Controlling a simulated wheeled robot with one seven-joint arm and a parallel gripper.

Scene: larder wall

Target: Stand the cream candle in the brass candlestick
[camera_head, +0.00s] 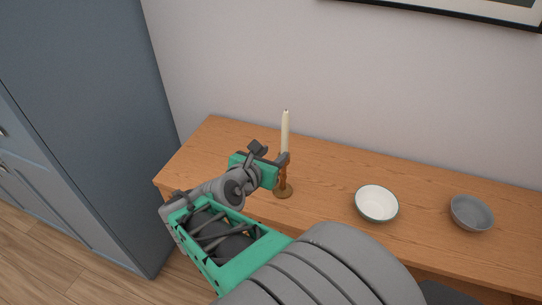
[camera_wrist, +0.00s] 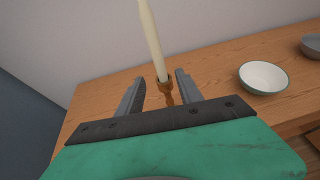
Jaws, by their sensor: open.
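The cream candle (camera_head: 285,132) stands upright in the top of the brass candlestick (camera_head: 283,190), which rests on the wooden sideboard. The candle also shows in the wrist view (camera_wrist: 152,40), rising from the candlestick's cup (camera_wrist: 163,84). My gripper (camera_head: 271,153) is open beside the candlestick's upper part. In the wrist view its two fingers (camera_wrist: 158,88) are spread to either side of the candlestick, with gaps visible on both sides. The candlestick's lower part is hidden behind the gripper's body in the wrist view.
A white bowl with a dark rim (camera_head: 377,204) and a grey bowl (camera_head: 471,213) stand to the right on the sideboard (camera_head: 330,189). A blue-grey cabinet (camera_head: 95,110) stands at the left. A wall is behind, with a framed picture (camera_head: 470,10) above.

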